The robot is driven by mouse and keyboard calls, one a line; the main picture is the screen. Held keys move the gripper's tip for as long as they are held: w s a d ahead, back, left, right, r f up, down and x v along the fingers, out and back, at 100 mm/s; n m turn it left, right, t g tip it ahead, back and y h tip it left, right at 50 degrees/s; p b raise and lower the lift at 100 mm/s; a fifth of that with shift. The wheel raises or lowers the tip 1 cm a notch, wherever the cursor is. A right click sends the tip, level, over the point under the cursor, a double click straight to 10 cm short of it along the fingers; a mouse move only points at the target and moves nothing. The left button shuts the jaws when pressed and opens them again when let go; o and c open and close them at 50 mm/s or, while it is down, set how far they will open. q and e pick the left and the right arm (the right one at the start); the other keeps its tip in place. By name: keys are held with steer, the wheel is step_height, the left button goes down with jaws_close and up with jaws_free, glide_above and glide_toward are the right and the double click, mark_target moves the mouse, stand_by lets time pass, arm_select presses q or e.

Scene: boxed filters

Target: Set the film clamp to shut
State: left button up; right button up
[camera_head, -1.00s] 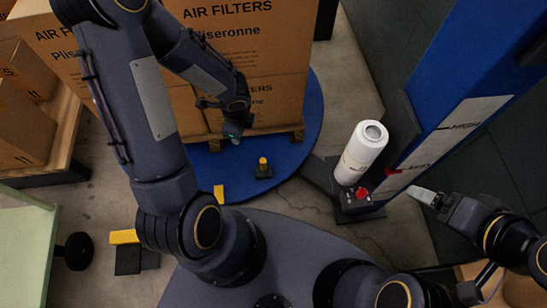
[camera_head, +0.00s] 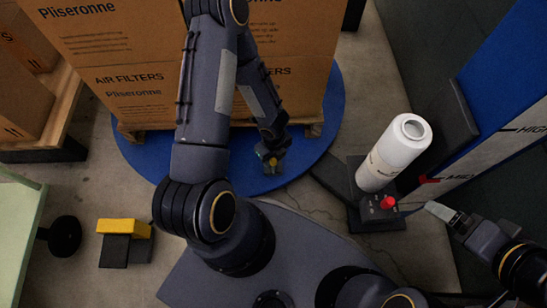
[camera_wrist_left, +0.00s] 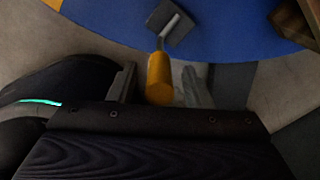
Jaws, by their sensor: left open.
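The film clamp appears to be a small dark block (camera_wrist_left: 170,20) with a metal rod and a yellow handle (camera_wrist_left: 158,78), at the near edge of the blue turntable. In the head view, my left gripper (camera_head: 272,158) hangs over it, and the yellow handle (camera_head: 273,161) shows at its fingertips. In the left wrist view, my left gripper (camera_wrist_left: 160,85) is open, with one finger on each side of the handle. I cannot tell whether the fingers touch it. My right gripper (camera_head: 446,213) is at the lower right, away from the clamp; its jaw state is unclear.
Large air filter boxes (camera_head: 110,40) stand on a pallet on the blue turntable (camera_head: 328,105). A white film roll (camera_head: 393,155) stands on a carriage with a red button (camera_head: 388,202) beside the blue mast (camera_head: 500,70). A yellow-and-black block (camera_head: 123,240) sits on the floor at left.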

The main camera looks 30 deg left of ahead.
arm_select(q)
steer(key=shift+f, duration=0.1)
jaws_close()
stand_by(0.3)
